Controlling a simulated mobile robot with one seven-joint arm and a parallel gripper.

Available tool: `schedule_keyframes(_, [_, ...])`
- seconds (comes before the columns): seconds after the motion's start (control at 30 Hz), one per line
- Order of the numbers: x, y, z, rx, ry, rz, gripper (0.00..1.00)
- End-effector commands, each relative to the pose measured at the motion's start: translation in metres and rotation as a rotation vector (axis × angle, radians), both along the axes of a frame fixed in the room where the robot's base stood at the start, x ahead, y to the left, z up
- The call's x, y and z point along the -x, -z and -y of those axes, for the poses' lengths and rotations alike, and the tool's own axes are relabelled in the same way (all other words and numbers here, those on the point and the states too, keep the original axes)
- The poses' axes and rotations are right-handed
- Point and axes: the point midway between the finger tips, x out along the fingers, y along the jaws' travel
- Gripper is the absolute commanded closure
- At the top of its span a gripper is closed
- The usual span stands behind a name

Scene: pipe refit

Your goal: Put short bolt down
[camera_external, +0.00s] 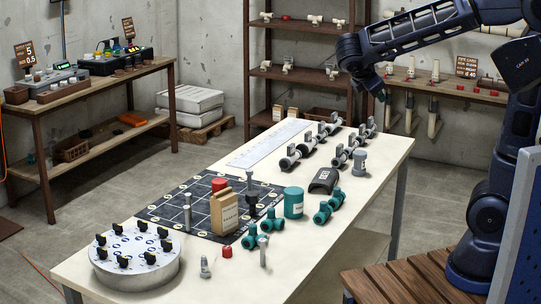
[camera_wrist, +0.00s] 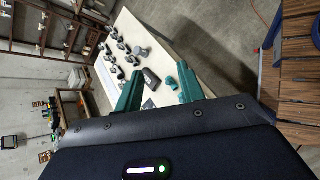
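My gripper (camera_external: 380,92) is raised behind the far right part of the table, well above it. In the wrist view its two green fingers (camera_wrist: 160,88) stand apart, with no bolt visible between them. A small grey bolt-like piece (camera_external: 205,267) stands near the table's front edge, right of the round metal plate. Taller grey bolt-like pieces stand on the dark grid mat (camera_external: 165,209), one at its front (camera_external: 187,212) and one at its back (camera_external: 249,180). Another (camera_external: 263,252) stands near the front edge. I cannot tell for certain which is the short bolt.
A wooden bench (camera_external: 400,285) stands front right.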

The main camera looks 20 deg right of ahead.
Motion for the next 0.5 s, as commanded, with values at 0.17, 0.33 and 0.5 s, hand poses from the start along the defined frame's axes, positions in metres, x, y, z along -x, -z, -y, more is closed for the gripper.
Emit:
schedule_keyframes(0.17, [-0.001, -0.001, -0.066, 0.189, -0.204, 0.01, 0.61])
schedule_keyframes(0.33, [0.008, -0.003, -0.132, 0.366, -0.388, 0.045, 0.61])
schedule_keyframes(0.5, [0.031, -0.003, -0.202, 0.539, -0.563, 0.101, 0.61])
